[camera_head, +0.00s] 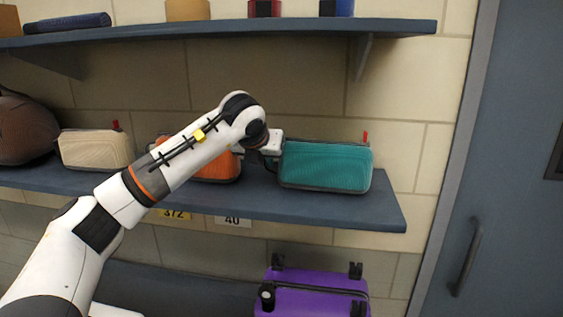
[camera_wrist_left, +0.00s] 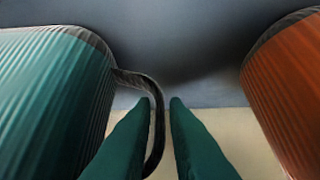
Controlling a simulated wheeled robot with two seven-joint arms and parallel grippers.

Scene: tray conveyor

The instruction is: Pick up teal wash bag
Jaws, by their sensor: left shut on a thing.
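The teal wash bag (camera_head: 325,165) sits on the middle shelf near its right end, with a dark trim and a red tab on top. It also fills the left of the left wrist view (camera_wrist_left: 50,95). My left gripper (camera_head: 270,155) is at the bag's left side. In the left wrist view its two green fingers (camera_wrist_left: 161,104) are close together around the dark strap (camera_wrist_left: 155,125) on the bag's end. The bag appears to rest on the shelf. My right gripper is not in view.
An orange bag (camera_head: 218,167) stands just left of the gripper, partly behind my arm. A cream bag (camera_head: 95,149) and a brown bag (camera_head: 25,130) are farther left. The upper shelf (camera_head: 230,29) hangs above. A purple suitcase (camera_head: 310,300) is below. A door (camera_head: 515,150) is at right.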

